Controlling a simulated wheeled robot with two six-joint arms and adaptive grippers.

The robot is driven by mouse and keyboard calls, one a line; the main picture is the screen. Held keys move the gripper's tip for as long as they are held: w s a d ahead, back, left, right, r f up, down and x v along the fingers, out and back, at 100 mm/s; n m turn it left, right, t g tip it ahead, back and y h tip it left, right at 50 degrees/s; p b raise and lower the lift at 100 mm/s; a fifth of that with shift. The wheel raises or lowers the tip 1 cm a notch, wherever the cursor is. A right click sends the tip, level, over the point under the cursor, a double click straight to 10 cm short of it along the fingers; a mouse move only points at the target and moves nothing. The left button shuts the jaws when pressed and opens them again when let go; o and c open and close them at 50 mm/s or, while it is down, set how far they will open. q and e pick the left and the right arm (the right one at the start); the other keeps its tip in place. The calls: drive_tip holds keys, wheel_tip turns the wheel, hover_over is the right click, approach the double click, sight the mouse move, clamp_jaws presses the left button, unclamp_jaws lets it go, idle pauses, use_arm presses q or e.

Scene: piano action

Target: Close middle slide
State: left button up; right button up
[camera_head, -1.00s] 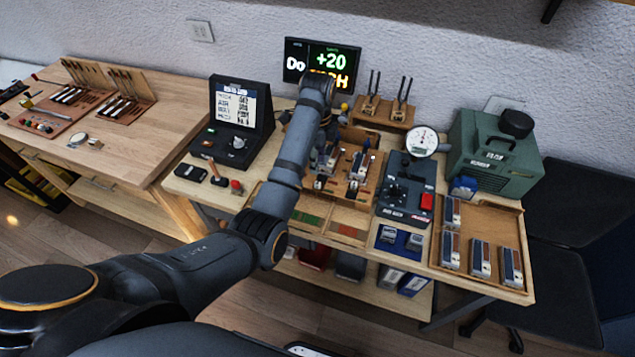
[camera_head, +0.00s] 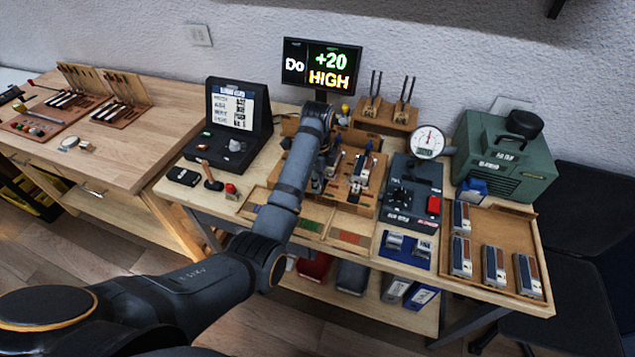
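The wooden piano action box (camera_head: 368,207) stands mid-bench, with several upright metal and blue slide parts in it. One slide part (camera_head: 360,172) shows right of my arm, and another stands close beside my wrist. My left arm reaches over the left part of the box. My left gripper (camera_head: 318,184) points down among the parts there, mostly hidden by my own wrist and forearm. I cannot tell whether it touches a slide or whether its fingers are open. Which slide is the middle one is not clear. My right gripper is not in view.
A monitor (camera_head: 322,66) reads "Do +20 HIGH". A black control box (camera_head: 410,195) with a red button and a dial gauge (camera_head: 428,142) stand right of the action box. A tray of modules (camera_head: 513,234) and a green machine (camera_head: 503,158) lie farther right. A black tester (camera_head: 237,120) stands left.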

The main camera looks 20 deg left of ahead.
use_arm(q)
clamp_jaws()
drive_tip(key=w, duration=0.3)
drive_tip(key=shift+w, duration=0.35)
drive_tip(key=shift+r, duration=0.15)
drive_tip(key=o, duration=0.7)
unclamp_jaws()
drive_tip(key=shift+w, duration=0.15)
drive_tip(key=shift+o, duration=0.2)
